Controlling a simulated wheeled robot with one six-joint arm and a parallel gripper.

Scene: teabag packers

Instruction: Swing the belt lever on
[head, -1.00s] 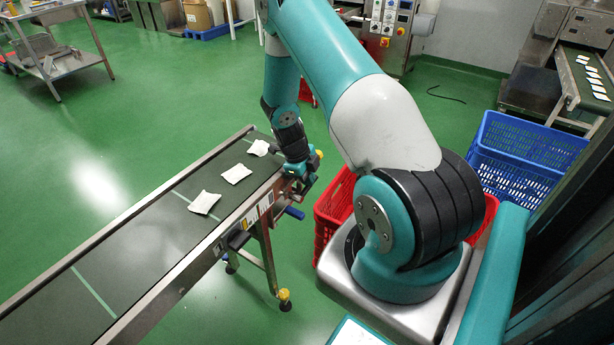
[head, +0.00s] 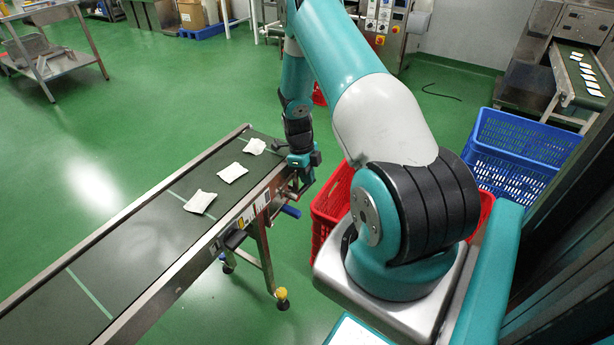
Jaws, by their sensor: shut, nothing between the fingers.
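The conveyor belt (head: 135,240) runs from the lower left to its far end near the picture's middle. A blue handle (head: 290,211) sticks out from its near side, below the far end. I cannot tell whether this handle is the belt lever. My gripper (head: 304,178) points down at the belt's near rail, by the far end, above the blue handle. It is shut with nothing held. Its fingertips are small and partly hidden, so contact with the rail or a lever is unclear. Three white teabag packets (head: 232,172) lie on the belt.
A black box (head: 235,239) is fixed to the belt's near side. Red crates (head: 328,218) stand right of the belt, partly behind my arm. Blue crates (head: 520,150) stand further right. A steel table (head: 55,62) is at the upper left. Green floor left of the belt is clear.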

